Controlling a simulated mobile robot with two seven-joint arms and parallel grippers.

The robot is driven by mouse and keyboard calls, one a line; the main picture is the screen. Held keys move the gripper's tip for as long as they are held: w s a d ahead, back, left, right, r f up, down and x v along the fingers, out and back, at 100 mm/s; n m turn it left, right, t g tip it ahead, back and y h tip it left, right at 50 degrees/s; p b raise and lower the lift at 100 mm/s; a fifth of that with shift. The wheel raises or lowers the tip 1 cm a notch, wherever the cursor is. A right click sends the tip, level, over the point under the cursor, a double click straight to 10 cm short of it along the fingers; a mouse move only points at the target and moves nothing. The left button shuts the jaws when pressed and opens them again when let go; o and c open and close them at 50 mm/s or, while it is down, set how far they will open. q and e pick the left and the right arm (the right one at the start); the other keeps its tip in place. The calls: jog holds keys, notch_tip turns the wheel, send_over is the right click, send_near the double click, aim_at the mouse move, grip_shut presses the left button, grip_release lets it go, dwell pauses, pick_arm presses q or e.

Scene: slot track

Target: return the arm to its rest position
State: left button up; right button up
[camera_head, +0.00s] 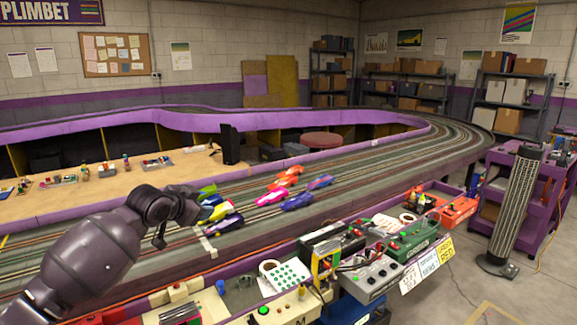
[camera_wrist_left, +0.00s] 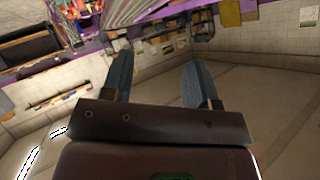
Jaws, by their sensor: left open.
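My left arm comes in from the lower left in the head view. Its wrist and left gripper (camera_head: 175,208) are above the slot track (camera_head: 370,165), close to several toy cars. In the left wrist view the left gripper (camera_wrist_left: 157,62) has its two blue-grey fingers wide apart with nothing between them. Beyond the fingers I see floor and wall, tilted. The arm hides part of the near track. My right gripper shows in neither view.
Toy cars sit bunched on the track, among them a pink car (camera_head: 271,197) and a blue car (camera_head: 298,201). A front ledge holds control boxes, including a grey one (camera_head: 370,278). A wooden bench (camera_head: 125,185) lies inside the loop. A dark pillar (camera_head: 515,210) stands right.

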pick_arm(q)
jog(key=s+d+f+n+t+h, duration=0.1)
jog(key=s+d+f+t, duration=0.15)
jog(key=s+f, duration=0.55)
jog(key=s+a+f+n+g+y+b, duration=0.1)
jog(key=s+a+f+n, duration=0.1)
jog(key=s+f, duration=0.8)
jog(key=s+a+f+n+g+y+b, duration=0.1)
jog(key=s+a+f+n+y, duration=0.1)
jog(key=s+f, duration=0.8)
jog(key=s+a+f+n+g+y+b, duration=0.1)
jog(key=s+a+f+n+y+b, duration=0.1)
jog(key=s+f, duration=0.8)
jog(key=s+a+n, duration=0.1)
jog(key=s, duration=0.6)
jog(key=shift+n, duration=0.3)
